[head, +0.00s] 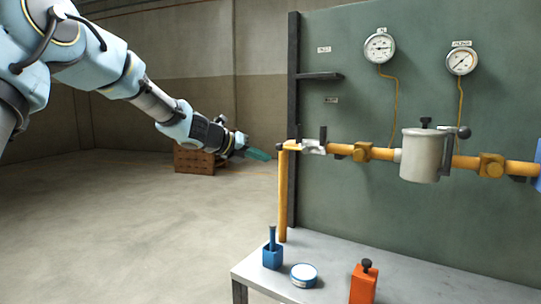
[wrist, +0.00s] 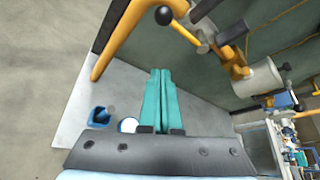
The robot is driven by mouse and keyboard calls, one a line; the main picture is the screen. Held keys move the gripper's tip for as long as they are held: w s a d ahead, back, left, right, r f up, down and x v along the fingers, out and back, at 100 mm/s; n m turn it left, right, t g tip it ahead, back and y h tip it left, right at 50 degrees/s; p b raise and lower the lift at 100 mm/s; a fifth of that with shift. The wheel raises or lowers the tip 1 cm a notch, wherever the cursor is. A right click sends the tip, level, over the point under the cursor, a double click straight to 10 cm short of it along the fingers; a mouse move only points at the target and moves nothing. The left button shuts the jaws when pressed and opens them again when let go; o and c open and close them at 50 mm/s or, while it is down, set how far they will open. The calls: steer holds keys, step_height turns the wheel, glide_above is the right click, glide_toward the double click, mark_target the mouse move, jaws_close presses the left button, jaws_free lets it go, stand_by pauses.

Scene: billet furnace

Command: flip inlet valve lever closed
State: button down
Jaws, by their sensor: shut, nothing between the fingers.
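The inlet valve (head: 313,147) is a pale metal body at the left end of the yellow pipe, with a dark upright piece (head: 323,134) on it. I cannot tell whether the lever is open or closed. My gripper (head: 268,156) has teal fingers and is left of the valve, apart from it. In the wrist view, its fingers (wrist: 160,72) are together and empty, with tips below the rod.
Yellow pipe (head: 470,162) runs along a green panel (head: 350,100) past a grey canister (head: 422,160). Two gauges (head: 380,47) hang above. A grey table (head: 330,264) below holds a blue holder (head: 272,256), a round tin (head: 304,275) and an orange container (head: 363,285).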

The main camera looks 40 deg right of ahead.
mark_target(291, 148)
steer(key=p+x, duration=0.3)
steer(key=x, duration=0.7)
steer(key=shift+w+a+r+p, duration=0.15)
steer(key=shift+w+r+p, duration=0.35)
steer(key=shift+r, duration=0.4)
steer(key=shift+w+a+r+p, duration=0.15)
steer(key=shift+w+r+p, duration=0.25)
steer(key=shift+w+r, duration=0.35)
steer(key=shift+s+r, duration=0.15)
steer(key=shift+r, duration=0.1)
steer(key=shift+r, duration=0.15)
